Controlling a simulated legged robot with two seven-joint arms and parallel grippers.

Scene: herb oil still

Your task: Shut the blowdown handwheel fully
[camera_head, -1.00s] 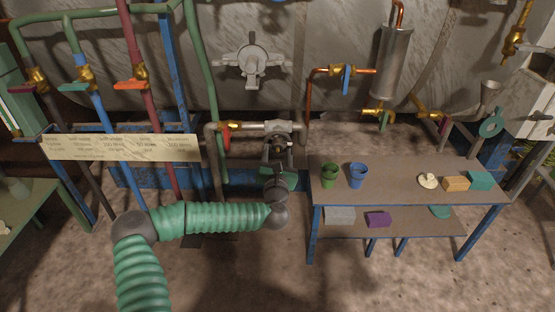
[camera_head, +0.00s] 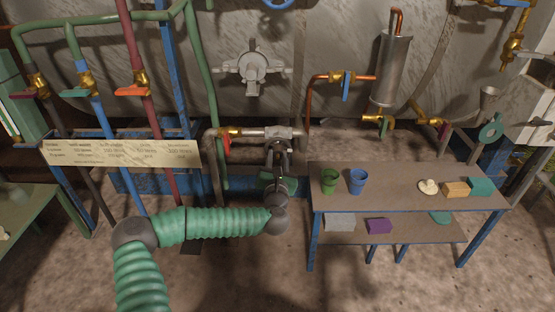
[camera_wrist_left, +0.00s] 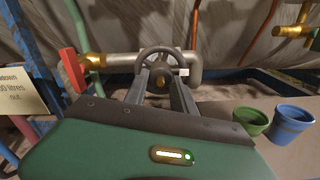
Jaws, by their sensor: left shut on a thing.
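The blowdown handwheel (camera_wrist_left: 157,50) is a dark grey spoked wheel with a brass hub, on a grey pipe, seen in the left wrist view. My left gripper (camera_wrist_left: 161,76) reaches it from the near side, with one finger at each side of the hub, and is shut on the wheel. In the head view my left gripper (camera_head: 279,150) is at the pipe's end and hides most of the wheel. How far the wheel is turned cannot be told. My right gripper is not in view.
A red lever (camera_head: 227,145) sits on the same pipe, left of the wheel. A blue-framed table (camera_head: 385,200) stands to the right with a green cup (camera_head: 329,181) and a blue cup (camera_head: 357,181). A label board (camera_head: 120,152) is at the left.

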